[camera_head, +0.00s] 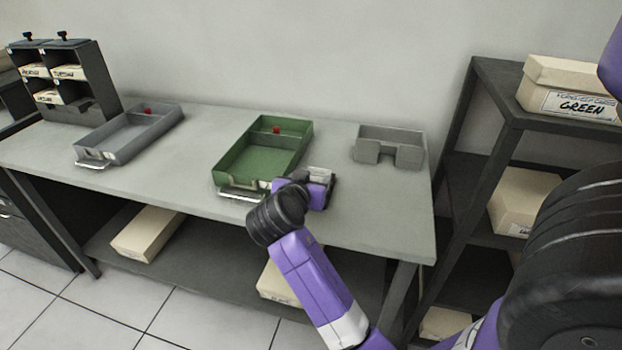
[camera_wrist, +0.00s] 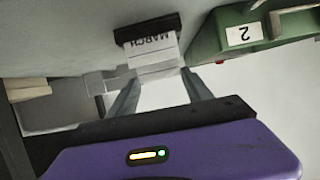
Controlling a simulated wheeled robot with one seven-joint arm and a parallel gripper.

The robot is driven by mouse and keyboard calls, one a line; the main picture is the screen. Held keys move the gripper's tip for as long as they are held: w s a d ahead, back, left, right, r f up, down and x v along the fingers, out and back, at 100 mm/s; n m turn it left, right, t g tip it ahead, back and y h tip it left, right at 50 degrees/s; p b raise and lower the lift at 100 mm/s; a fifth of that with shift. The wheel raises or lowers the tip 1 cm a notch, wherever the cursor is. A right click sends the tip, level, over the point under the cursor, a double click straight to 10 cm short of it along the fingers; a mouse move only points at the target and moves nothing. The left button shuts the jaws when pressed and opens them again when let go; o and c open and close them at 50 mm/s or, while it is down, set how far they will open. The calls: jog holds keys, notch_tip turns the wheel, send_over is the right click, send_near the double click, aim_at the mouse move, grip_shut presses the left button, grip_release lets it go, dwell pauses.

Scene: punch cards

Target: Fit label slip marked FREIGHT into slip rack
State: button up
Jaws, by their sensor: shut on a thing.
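My gripper (camera_head: 318,178) is low over the front of the table, just right of the green tray's front end. In the wrist view, its two fingers (camera_wrist: 161,74) close on a white label slip (camera_wrist: 152,58). The word MARCH reads upside down on the white surface there; I see no FREIGHT marking. A small dark holder (camera_wrist: 147,28), perhaps the slip rack, is right behind the white surface. I cannot tell whether the slip is inside it or only in front. In the head view, my gripper hides most of this spot.
The green tray (camera_head: 222,170) is close on the left, and a grey tray (camera_head: 90,149) is farther left. An open grey bin (camera_head: 405,157) stands at the back right. A dark card cabinet (camera_head: 95,72) is at the far left. A shelf (camera_head: 490,75) stands beyond the table's right edge.

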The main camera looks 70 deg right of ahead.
jog(key=shift+f+b, duration=0.4)
jog(key=shift+f, duration=0.15)
dwell(0.5)
jog(key=o, duration=1.4)
jog(key=shift+c, duration=0.2)
jog(key=v, duration=0.7)
jog(key=shift+a, duration=0.4)
jog(key=shift+r, duration=0.2)
